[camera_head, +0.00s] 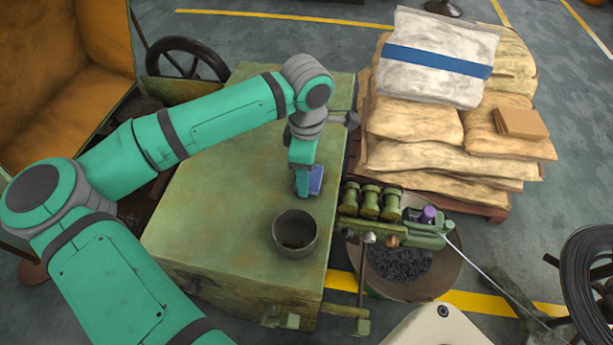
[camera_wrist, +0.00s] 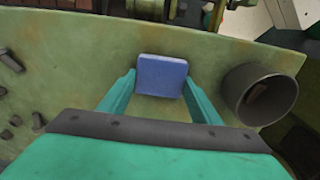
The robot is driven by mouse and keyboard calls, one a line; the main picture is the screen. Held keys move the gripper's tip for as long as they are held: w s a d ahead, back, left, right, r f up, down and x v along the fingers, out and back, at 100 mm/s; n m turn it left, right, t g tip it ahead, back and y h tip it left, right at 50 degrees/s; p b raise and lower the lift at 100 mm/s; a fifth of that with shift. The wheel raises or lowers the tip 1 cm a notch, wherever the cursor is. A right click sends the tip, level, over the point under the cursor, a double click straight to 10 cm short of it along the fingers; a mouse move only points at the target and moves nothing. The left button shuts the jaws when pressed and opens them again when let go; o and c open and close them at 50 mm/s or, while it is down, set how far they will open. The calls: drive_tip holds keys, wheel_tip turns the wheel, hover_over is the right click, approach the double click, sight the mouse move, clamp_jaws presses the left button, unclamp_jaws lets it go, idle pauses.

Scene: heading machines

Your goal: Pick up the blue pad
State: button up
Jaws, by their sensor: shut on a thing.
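The blue pad (camera_wrist: 162,76) is a small flat square block with rounded corners. In the wrist view it sits between the two green fingers of my gripper (camera_wrist: 160,86), which are shut on its sides. In the head view the blue pad (camera_head: 316,180) shows beside my gripper (camera_head: 303,190), over the green machine top (camera_head: 225,205). My gripper partly hides it there. I cannot tell whether the pad touches the top or is held just above it.
A dark round cup (camera_head: 295,233) stands on the machine top near the pad. A valve assembly (camera_head: 390,212) and a bowl of dark bits (camera_head: 405,268) are to the right. Stacked sacks (camera_head: 425,120) stand at the back right.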

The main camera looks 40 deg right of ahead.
drive_tip(key=shift+r, duration=0.5)
wheel_tip(320, 180, up, 2)
drive_tip(key=shift+r, duration=0.1)
drive_tip(key=s+a+r, duration=0.8)
drive_tip(key=s+r, duration=0.1)
drive_tip(key=s, duration=0.2)
drive_tip(key=shift+a+r, duration=0.3)
drive_tip(key=shift+r, duration=0.1)
